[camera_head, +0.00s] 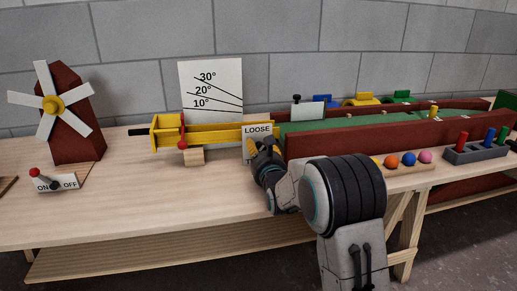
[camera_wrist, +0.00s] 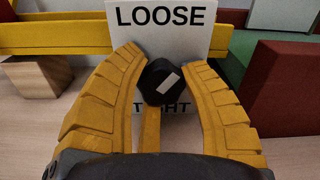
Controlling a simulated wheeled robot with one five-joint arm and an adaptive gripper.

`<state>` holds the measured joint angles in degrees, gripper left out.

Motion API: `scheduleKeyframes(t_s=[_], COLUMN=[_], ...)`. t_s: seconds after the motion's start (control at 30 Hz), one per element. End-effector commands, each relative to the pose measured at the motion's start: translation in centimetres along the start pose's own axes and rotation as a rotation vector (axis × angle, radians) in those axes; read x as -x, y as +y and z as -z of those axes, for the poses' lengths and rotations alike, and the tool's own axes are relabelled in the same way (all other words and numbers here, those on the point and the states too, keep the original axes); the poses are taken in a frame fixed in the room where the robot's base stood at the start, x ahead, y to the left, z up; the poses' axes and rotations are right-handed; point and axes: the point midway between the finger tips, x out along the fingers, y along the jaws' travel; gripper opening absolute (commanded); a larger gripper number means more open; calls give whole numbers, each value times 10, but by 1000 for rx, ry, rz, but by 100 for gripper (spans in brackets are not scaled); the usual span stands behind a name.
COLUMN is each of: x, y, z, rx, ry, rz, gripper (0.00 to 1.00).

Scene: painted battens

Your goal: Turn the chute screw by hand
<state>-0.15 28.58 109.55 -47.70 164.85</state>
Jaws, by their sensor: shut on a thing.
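The chute screw is a black knob (camera_wrist: 163,84) with a white mark, in front of a white sign (camera_wrist: 160,17) reading LOOSE at the top. The lower word is partly covered by the knob and fingers; T and HT show. The mark is slanted, pointing up to the right or down to the left. My gripper (camera_wrist: 157,58) has its yellow fingers on both sides of the knob, shut on it. In the head view my gripper (camera_head: 264,148) is at the sign (camera_head: 257,129) and hides the knob. The yellow chute (camera_head: 222,133) runs left of the sign.
An angle board (camera_head: 211,90) marked 10, 20 and 30 degrees stands behind the chute. A windmill (camera_head: 72,115) and an ON/OFF switch (camera_head: 55,183) are at left. A red-walled green lane (camera_head: 350,130), balls (camera_head: 408,159) and a peg block (camera_head: 476,150) are at right.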

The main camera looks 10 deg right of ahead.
Motion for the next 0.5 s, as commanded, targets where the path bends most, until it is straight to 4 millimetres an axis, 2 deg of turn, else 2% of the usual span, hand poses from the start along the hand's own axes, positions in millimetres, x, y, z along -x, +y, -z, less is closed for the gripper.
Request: scheduleKeyframes(t_s=[0.03,0.2,0.5], x=[0,-1,-1], y=[-2,-3,-4], z=[-7,-8,-10], rx=[-27,-105,-114], ry=[-16,-20,-23], rz=[5,6,6], gripper=[8,7,7])
